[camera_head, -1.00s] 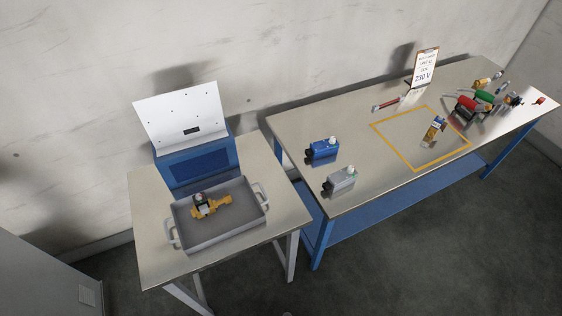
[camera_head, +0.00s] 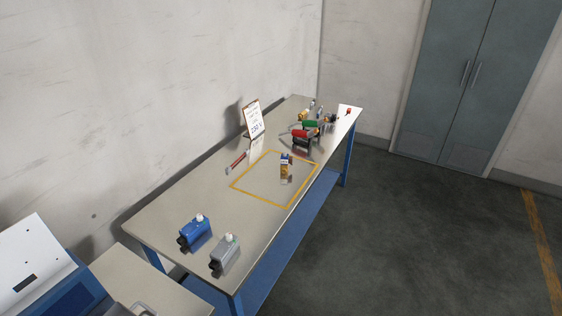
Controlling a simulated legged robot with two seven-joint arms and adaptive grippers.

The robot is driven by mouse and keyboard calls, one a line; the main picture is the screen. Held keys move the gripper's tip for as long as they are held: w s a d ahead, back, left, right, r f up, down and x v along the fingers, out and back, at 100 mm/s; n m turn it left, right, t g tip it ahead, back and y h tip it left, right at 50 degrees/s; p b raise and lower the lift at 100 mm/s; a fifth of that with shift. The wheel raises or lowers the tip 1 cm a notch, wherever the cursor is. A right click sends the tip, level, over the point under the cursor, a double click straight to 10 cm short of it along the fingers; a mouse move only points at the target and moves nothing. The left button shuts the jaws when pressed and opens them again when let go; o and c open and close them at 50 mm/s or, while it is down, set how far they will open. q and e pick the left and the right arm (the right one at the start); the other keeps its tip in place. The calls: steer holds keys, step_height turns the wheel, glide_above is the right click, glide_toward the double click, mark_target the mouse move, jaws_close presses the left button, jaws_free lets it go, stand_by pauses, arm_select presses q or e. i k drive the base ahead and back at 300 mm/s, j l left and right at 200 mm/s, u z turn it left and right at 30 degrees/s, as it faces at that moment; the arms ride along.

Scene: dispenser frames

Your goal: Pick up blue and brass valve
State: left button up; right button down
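A small item with a dark blue top and a yellow-brass body (camera_head: 285,168) sits inside the yellow outlined square (camera_head: 262,205) on the long workbench. It matches the blue and brass colours, but it is too small to tell its exact shape. A blue box-shaped unit with a white knob (camera_head: 195,233) and a grey one like it (camera_head: 225,255) stand at the near end of the bench. Neither of my grippers is in view.
The long bench (camera_head: 165,215) runs along the wall. A sign (camera_head: 253,118), a red-handled tool (camera_head: 236,162) and a cluster of tools with red and green handles (camera_head: 304,132) are on it. The floor (camera_head: 400,230) at right is clear; grey cabinet doors (camera_head: 465,80) stand beyond.

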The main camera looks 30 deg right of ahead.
mark_target(283, 160)
steer(key=i+l, duration=0.15)
steer(key=l, duration=0.25)
steer(key=i+l, duration=0.15)
steer(key=l, duration=0.25)
steer(key=i+l, duration=0.15)
steer(key=l, duration=0.25)
steer(key=i+l, duration=0.15)
steer(key=l, duration=0.3)
steer(key=i+l, duration=0.15)
steer(key=l, duration=0.25)
steer(key=i+l, duration=0.15)
steer(key=l, duration=0.25)
